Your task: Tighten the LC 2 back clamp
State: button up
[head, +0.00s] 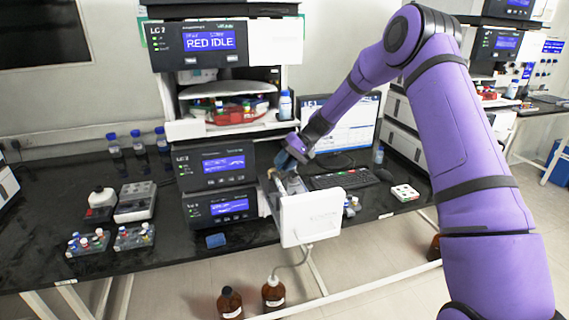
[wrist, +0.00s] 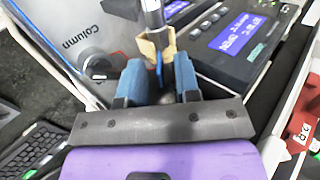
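The LC 2 stack (head: 225,150) stands on the black bench, its top screen reading RED IDLE. At its lower right is the column compartment, with a white door or panel (head: 312,216) sticking out in front. My gripper (head: 291,160) is over this compartment, pointing down. In the wrist view its blue fingers (wrist: 160,78) are apart at their bases and lie around a tan, clamp-like piece (wrist: 157,47). A steel cylinder (wrist: 154,16) runs through or behind that piece. I cannot tell whether the fingers press on it. The clamp's tightness is not visible.
A grey panel marked "Column" (wrist: 85,42) with a round dark fitting is close to the left of my fingers in the wrist view. A keyboard (head: 340,179) and monitor (head: 345,125) stand right of the stack. Vial racks (head: 88,242) are on the left bench. Brown bottles (head: 273,293) stand below.

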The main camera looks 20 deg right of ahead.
aim_at(271, 172)
grip_shut()
jog(key=shift+r, duration=0.1)
jog(key=a+h, duration=0.1)
jog(key=h, duration=0.1)
jog(key=a+r+h, duration=0.1)
jog(key=h, duration=0.1)
jog(key=shift+h, duration=0.3)
jog(key=h, duration=0.1)
jog(key=a+h, duration=0.1)
jog(key=h, duration=0.1)
jog(key=shift+a+r+h, duration=0.2)
jog(key=shift+a+h, duration=0.05)
jog(key=shift+h, duration=0.05)
jog(key=h, duration=0.1)
jog(key=a+h, duration=0.1)
jog(key=h, duration=0.1)
jog(key=a+h, duration=0.1)
jog(key=h, duration=0.1)
jog(key=shift+a+f, duration=0.25)
jog(key=shift+a+f+h, duration=0.2)
jog(key=shift+a+h, duration=0.05)
jog(key=shift+h, duration=0.55)
jog(key=shift+a+f+h, duration=0.15)
jog(key=shift+a+h, duration=0.05)
jog(key=shift+h, duration=0.6)
jog(key=shift+a+f+h, duration=0.2)
jog(key=shift+a+h, duration=0.05)
jog(key=shift+h, duration=0.55)
